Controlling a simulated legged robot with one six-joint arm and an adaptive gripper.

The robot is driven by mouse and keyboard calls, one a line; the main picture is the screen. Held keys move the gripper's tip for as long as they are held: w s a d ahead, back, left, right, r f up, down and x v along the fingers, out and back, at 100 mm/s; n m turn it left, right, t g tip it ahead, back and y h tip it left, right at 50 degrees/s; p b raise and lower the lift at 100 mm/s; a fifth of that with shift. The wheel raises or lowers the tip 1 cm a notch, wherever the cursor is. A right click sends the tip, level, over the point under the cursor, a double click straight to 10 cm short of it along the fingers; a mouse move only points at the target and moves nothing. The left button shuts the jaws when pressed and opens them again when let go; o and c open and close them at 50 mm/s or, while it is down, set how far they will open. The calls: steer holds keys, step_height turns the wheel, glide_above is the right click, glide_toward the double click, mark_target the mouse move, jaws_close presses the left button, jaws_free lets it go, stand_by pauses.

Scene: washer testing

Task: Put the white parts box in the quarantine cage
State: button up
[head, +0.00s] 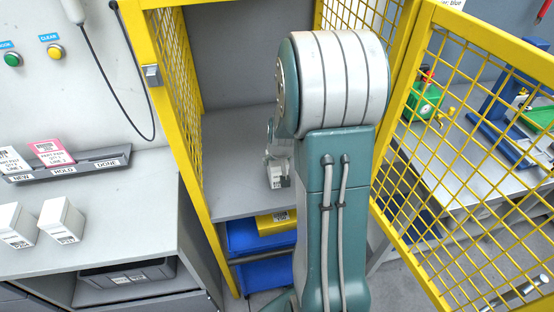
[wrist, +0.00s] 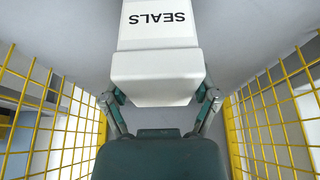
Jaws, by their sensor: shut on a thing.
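The white parts box (wrist: 157,68) is between my gripper's fingers (wrist: 160,96) in the wrist view, with a face marked SEALS. My gripper is shut on it, one finger on each side. The quarantine cage (head: 176,60) has a yellow mesh frame, and its door (head: 465,130) stands open to the right. My arm reaches into the cage opening, above its grey shelf (head: 232,190). In the head view my arm hides most of the gripper, and a small pale part of the box or gripper shows left of it. I cannot tell whether the box touches the shelf.
Yellow mesh stands on both sides in the wrist view. Below the shelf are blue bins (head: 262,272) and a yellow labelled box (head: 277,223). Two white boxes (head: 62,220) and a card rack (head: 65,170) sit on the left bench. Another bench (head: 450,175) stands behind the door.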

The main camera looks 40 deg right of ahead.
steer(key=shift+d, duration=0.1)
steer(key=o, duration=1.1)
steer(key=shift+a, duration=0.25)
steer(key=shift+d+r, duration=0.1)
steer(key=shift+r, duration=0.05)
steer(key=v, duration=1.2)
steer(key=s+a+r+n, duration=0.1)
steer(key=s+a+r, duration=0.2)
steer(key=a, duration=0.4)
steer(key=s+a+r+n+t+y, duration=0.1)
steer(key=s+a+r+n, duration=0.1)
steer(key=s+a, duration=0.4)
steer(key=s+a+r+n+y, duration=0.1)
steer(key=s+a+r+n, duration=0.1)
steer(key=s+a+r, duration=0.2)
steer(key=a+r, duration=0.1)
steer(key=a, duration=0.2)
steer(key=shift+s+a+t, duration=0.3)
steer(key=shift+s+a, duration=0.05)
steer(key=shift+s, duration=0.05)
